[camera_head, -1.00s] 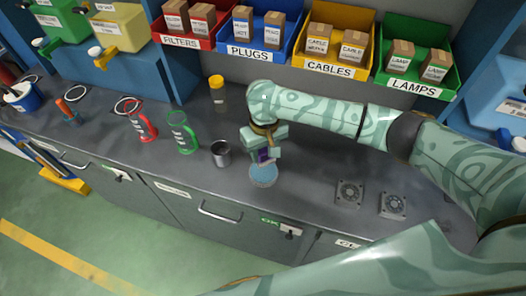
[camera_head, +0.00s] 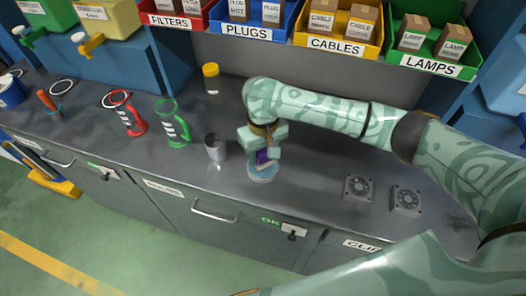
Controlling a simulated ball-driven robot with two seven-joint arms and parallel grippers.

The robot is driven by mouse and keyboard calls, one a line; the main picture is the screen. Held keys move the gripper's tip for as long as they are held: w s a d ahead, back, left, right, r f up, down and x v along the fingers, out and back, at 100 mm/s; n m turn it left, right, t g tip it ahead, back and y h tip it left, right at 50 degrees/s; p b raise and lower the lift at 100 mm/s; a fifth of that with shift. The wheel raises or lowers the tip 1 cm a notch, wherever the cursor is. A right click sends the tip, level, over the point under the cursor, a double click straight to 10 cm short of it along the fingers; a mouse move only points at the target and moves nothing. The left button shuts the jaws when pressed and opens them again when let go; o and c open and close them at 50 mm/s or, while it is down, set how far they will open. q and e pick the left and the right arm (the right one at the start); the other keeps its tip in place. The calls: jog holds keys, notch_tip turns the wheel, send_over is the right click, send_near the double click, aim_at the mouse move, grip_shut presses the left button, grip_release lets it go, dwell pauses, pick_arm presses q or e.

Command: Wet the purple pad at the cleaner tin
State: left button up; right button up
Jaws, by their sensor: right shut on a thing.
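My right gripper (camera_head: 262,146) reaches in from the right and is shut on the small purple pad (camera_head: 263,157). The pad is mostly hidden between the fingers. Directly below it is a round, light-blue-topped thing (camera_head: 261,174) near the counter's front edge, which looks like the cleaner tin. The pad overlaps its far part in the picture; I cannot tell whether they touch. My left gripper is not in view.
A grey metal cup (camera_head: 215,147) stands close on the left, with a green holder (camera_head: 172,124) and a red one (camera_head: 128,115) farther left. A yellow-lidded jar (camera_head: 211,78) is behind. Labelled bins (camera_head: 338,45) line the back.

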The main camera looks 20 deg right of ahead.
jog(key=shift+f, duration=0.5)
dwell(0.8)
jog(key=shift+s+f+p, duration=0.15)
jog(key=shift+f+p, duration=0.05)
jog(key=shift+p, duration=0.55)
dwell(2.2)
notch_tip(320, 180, up, 3)
jog(key=p, duration=0.3)
jog(key=shift+f, duration=0.2)
notch_tip(320, 180, up, 5)
jog(key=p, duration=0.7)
jog(key=shift+f+p, duration=0.1)
jog(key=shift+p, duration=0.2)
